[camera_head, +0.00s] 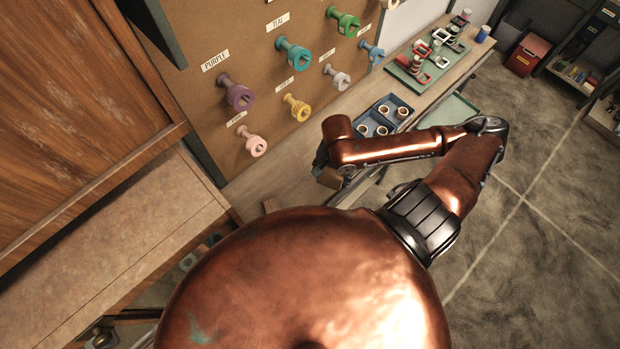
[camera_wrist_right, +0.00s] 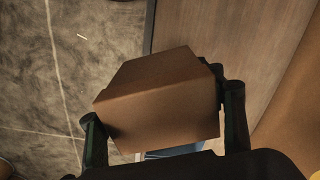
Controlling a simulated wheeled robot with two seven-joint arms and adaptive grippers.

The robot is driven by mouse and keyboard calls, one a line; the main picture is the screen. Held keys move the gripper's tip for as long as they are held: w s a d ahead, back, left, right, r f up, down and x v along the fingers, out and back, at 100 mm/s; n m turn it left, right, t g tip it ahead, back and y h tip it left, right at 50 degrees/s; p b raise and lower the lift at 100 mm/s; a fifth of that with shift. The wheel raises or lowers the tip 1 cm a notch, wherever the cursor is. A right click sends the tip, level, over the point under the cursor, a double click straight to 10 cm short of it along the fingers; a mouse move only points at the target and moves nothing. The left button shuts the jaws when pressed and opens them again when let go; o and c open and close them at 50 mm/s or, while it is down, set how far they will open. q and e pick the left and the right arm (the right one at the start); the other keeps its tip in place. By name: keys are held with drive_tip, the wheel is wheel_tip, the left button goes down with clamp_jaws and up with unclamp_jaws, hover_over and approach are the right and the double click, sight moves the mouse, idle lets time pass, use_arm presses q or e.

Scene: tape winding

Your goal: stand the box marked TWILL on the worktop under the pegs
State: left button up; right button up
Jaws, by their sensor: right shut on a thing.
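In the right wrist view, a plain brown box (camera_wrist_right: 160,92) sits between the two dark fingers of my right gripper (camera_wrist_right: 165,118), which is shut on it. No marking shows on the faces in view, so I cannot read TWILL. In the head view, the right gripper (camera_head: 321,160) is mostly hidden behind my arm, near the worktop (camera_head: 262,184) below the pegs, such as the pink peg (camera_head: 252,142) and the yellow peg (camera_head: 297,107). A small part of the box (camera_head: 329,178) shows there. I cannot tell whether it touches the worktop. My left gripper is not in view.
The pegboard (camera_head: 190,115) rises behind. A wooden cabinet (camera_head: 70,110) is at left; a red bin (camera_head: 527,56) stands far right.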

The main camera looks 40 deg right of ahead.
drive_tip(key=w+f+b, duration=0.1)
drive_tip(key=w+a+b, duration=0.1)
drive_tip(key=w, duration=0.1)
drive_tip(key=shift+f+b, duration=0.3)
drive_tip(key=shift+f, duration=0.1)
drive_tip(key=w+f, duration=0.1)
drive_tip(key=w+a+f, duration=0.1)
drive_tip(key=w+f, duration=0.1)
drive_tip(key=shift+f, duration=0.3)
drive_tip(key=shift+w+a+f, duration=0.25)
drive_tip(key=shift+w+f, duration=0.15)
drive_tip(key=shift+f, duration=0.2)
wheel_tip(320, 180, down, 3)
drive_tip(key=shift+w+f+b, duration=0.15)
drive_tip(key=shift+f+b, duration=0.05)
drive_tip(key=shift+b, duration=0.15)
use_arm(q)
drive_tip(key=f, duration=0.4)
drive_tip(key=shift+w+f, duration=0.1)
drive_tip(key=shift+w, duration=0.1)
use_arm(e)
drive_tip(key=shift+f, duration=0.1)
drive_tip(key=o, duration=1.3)
drive_tip(key=shift+c, duration=0.2)
